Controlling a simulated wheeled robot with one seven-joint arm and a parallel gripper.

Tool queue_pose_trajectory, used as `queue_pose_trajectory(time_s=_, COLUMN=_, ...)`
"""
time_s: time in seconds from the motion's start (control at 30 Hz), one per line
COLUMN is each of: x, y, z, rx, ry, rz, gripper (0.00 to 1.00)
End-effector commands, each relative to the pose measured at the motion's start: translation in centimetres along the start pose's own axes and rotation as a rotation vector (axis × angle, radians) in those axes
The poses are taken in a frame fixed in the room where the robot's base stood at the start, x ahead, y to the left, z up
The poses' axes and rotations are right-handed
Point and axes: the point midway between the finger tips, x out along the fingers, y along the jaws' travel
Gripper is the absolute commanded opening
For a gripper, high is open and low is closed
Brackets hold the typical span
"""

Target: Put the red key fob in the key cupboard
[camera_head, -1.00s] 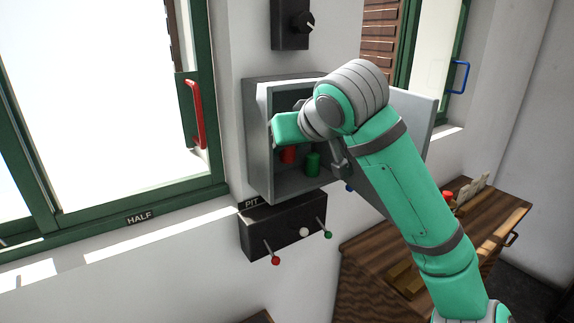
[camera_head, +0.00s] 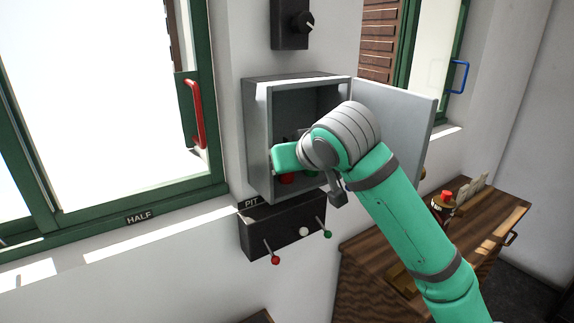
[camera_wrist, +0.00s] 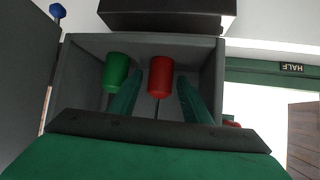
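The red key fob (camera_head: 288,179) is inside the grey key cupboard (camera_head: 257,150), low and towards the front left. In the wrist view the red fob (camera_wrist: 160,77) is between the tips of my gripper (camera_wrist: 160,90), with narrow gaps on both sides. The fingers are apart. My wrist reaches into the cupboard opening from the front and hides much of the inside. A green fob (camera_wrist: 116,72) is beside the red one; only a little of it (camera_head: 311,174) shows in the head view. Whether the red fob rests on the floor is hard to see.
The cupboard door (camera_head: 405,120) stands open to the right. A black box with levers (camera_head: 280,227) is just below the cupboard, and a black knob box (camera_head: 290,25) above it. A green-framed window with a red handle (camera_head: 196,115) is at left; a wooden desk (camera_head: 480,225) is at right.

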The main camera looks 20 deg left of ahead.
Motion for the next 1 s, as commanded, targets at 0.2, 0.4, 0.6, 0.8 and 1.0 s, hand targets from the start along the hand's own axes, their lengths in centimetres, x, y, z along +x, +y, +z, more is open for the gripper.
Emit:
queue_pose_trajectory(time_s=0.2, x=0.1, y=-0.2, z=-0.1, rx=-0.001, ry=0.000, rz=-0.002, gripper=0.46)
queue_pose_trajectory(time_s=0.4, x=-0.5, y=-0.1, z=-0.3, rx=-0.001, ry=0.001, rz=-0.001, gripper=0.46)
queue_pose_trajectory(time_s=0.6, x=-3.7, y=0.0, z=-0.3, rx=0.000, ry=0.003, rz=0.000, gripper=0.46)
queue_pose_trajectory(time_s=0.8, x=-7.8, y=-0.1, z=-0.3, rx=-0.002, ry=0.003, rz=0.000, gripper=0.46)
queue_pose_trajectory(time_s=1.0, x=-10.8, y=0.0, z=-0.3, rx=-0.001, ry=0.002, rz=0.001, gripper=0.46)
